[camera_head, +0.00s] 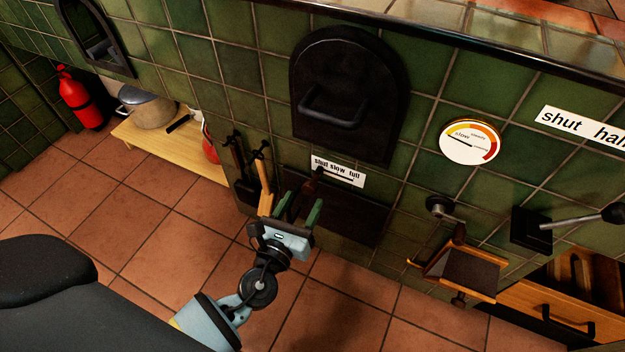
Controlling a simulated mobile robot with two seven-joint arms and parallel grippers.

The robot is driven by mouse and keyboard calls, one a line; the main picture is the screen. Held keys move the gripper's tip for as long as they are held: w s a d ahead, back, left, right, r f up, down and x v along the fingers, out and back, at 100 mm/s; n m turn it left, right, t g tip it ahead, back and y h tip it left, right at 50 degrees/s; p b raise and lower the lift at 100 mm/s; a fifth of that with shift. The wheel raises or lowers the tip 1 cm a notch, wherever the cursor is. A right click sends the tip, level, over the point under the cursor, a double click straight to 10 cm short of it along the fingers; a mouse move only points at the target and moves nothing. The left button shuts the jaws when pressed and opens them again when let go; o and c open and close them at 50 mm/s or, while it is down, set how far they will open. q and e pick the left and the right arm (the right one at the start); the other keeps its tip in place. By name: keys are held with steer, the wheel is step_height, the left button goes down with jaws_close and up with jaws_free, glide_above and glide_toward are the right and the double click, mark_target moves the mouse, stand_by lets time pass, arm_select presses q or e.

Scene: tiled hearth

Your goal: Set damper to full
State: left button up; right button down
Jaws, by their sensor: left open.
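My left gripper (298,207) is open in front of the lower stove front. Its green-padded fingers point up towards a small dark knob (316,178) under a white label reading "shut slow full" (338,171). The knob sits near the label's left part; I cannot tell whether the fingers touch it. At the right, a metal lever (578,220) with a black grip reaches right from a black block (530,231). Above it a label reading "shut hal…" (588,127) is cut off by the picture edge. I cannot tell for certain which control is the damper. My right gripper is not in view.
A black arched door (350,95) with a bar handle is above the knob. A round gauge (470,141) is on the green tiles. Fire tools (243,172) hang left of my gripper. A hod-like container (465,268) is at right. The tiled floor (130,230) is clear.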

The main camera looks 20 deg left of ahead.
mark_target(309, 191)
arm_select(q)
steer(key=w, duration=0.6)
steer(key=shift+w+b, duration=0.35)
steer(key=shift+b, duration=0.05)
steer(key=shift+c, duration=0.3)
jaws_close()
steer(key=d, duration=0.8)
steer(key=shift+s+d, duration=0.2)
steer(key=shift+s, duration=0.05)
steer(key=shift+o, duration=0.3)
jaws_free()
